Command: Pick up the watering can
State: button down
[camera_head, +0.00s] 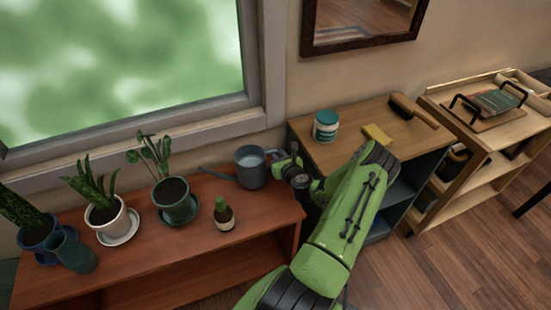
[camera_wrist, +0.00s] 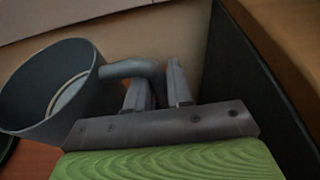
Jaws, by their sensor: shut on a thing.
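The watering can (camera_head: 251,170) is blue-grey, with a round open body and a long thin spout pointing left. It is at the right end of the reddish wooden bench (camera_head: 150,262), below the window. In the wrist view, the can's body (camera_wrist: 40,90) fills the left side and its curved handle reaches right to my gripper (camera_wrist: 158,88). My gripper (camera_head: 283,162) is at the can's right side, its fingers shut on the handle. The can looks upright. Whether its base touches the bench is hard to tell.
Potted plants (camera_head: 175,200) on saucers and a dark vase (camera_head: 76,254) stand left on the bench. At right, a wooden shelf unit (camera_head: 345,150) holds a teal-and-white tin (camera_head: 325,125), a yellow sponge (camera_head: 377,134) and a brush (camera_head: 412,110).

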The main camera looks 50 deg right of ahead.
jog(key=shift+r+p, duration=1.6)
jog(key=shift+r, duration=2.8)
